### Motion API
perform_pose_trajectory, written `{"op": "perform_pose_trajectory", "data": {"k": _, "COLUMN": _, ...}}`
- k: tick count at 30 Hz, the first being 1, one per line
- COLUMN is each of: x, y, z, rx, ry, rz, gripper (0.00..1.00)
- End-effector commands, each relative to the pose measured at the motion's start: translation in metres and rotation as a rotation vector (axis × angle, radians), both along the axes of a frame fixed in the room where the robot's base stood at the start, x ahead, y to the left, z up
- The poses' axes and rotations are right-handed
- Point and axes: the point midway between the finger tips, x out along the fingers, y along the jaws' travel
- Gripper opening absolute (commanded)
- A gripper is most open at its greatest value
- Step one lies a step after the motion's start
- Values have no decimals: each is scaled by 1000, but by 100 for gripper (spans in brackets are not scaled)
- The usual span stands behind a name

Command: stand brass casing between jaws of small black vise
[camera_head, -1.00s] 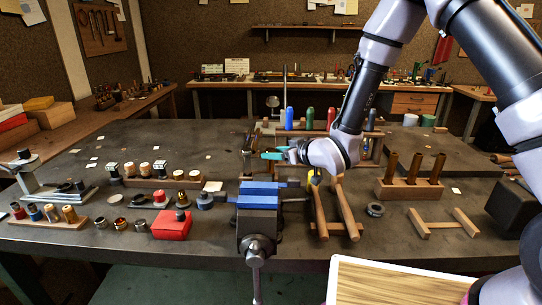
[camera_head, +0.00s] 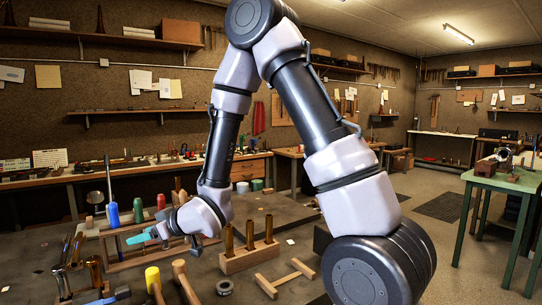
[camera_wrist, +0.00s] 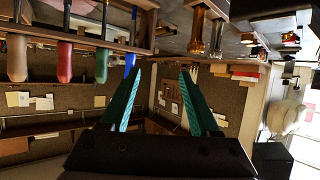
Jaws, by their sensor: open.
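My gripper (camera_head: 142,237) is open, with teal fingers pointing left above the bench in the head view. Its two fingers also show in the wrist view (camera_wrist: 161,85), apart with nothing between them. Three upright brass tubes (camera_head: 250,236) stand in a wooden block (camera_head: 249,259) to the right of my gripper. I cannot tell whether one of these is the brass casing. More brass and metal pieces (camera_head: 70,252) stand at the far left. I cannot make out the small black vise in the current frames.
A tool rack with coloured handles, including blue (camera_head: 113,215) and green (camera_head: 139,211), stands behind my gripper. A wooden cradle (camera_head: 286,277), a dark ring (camera_head: 224,287) and a yellow-headed mallet (camera_head: 153,278) lie nearer. A green table (camera_head: 500,180) stands right across open floor.

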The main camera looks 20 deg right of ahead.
Motion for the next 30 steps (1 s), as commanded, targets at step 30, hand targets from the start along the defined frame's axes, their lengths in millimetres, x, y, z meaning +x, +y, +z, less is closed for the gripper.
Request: {"op": "perform_pose_trajectory", "data": {"k": 30, "x": -159, "y": -320, "z": 232, "rx": 169, "ry": 696, "rz": -985, "gripper": 62}}
